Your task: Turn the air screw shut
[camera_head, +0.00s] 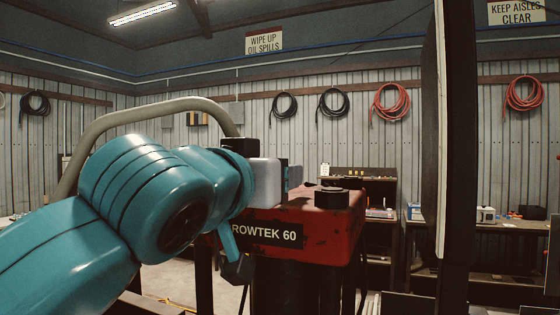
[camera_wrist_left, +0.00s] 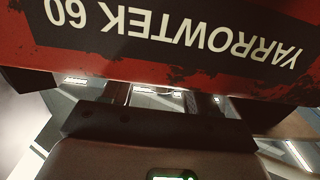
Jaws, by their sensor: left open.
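The red machine (camera_head: 350,222) marked "ROWTEK 60" stands in the middle of the head view. My right gripper is out of view.
A thick beige hose (camera_head: 130,115) arches behind my left arm. A tall dark upright panel (camera_head: 455,150) stands close on the right. Workbenches (camera_head: 480,226) with small items and coiled hoses (camera_head: 390,101) on the wall are farther back. Space above the machine looks free.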

